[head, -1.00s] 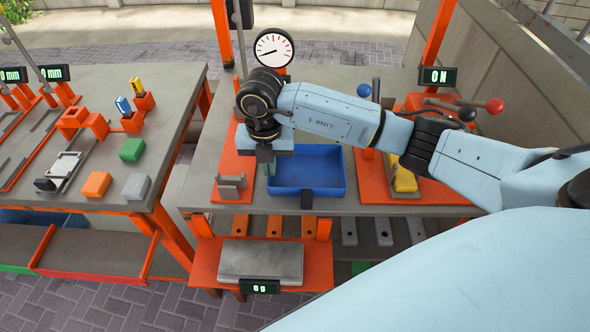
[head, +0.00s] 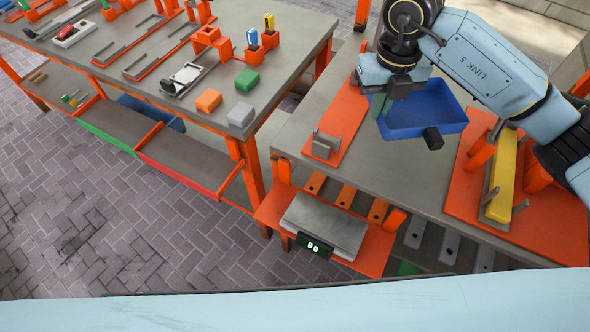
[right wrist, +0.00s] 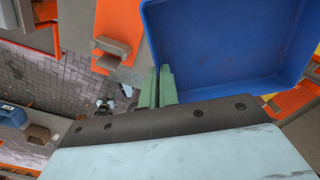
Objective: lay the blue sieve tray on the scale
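The blue sieve tray (head: 418,118) is held above the right workbench, with a black block-shaped handle on its front side. My right gripper (head: 378,103) is at the tray's left rim. In the right wrist view its green fingers (right wrist: 161,86) are close together on the wall of the blue tray (right wrist: 225,45). The scale (head: 325,223) is a grey plate with a small black display, on an orange shelf at the bench's front. Its plate is bare, and the tray is behind it, to the right. My left gripper is not in view.
An orange board with a grey bracket (head: 325,145) lies left of the tray. A yellow bar (head: 503,175) sits in an orange fixture at the right. The left bench (head: 200,110) holds coloured blocks and gauges. Bare benchtop lies between the tray and the scale.

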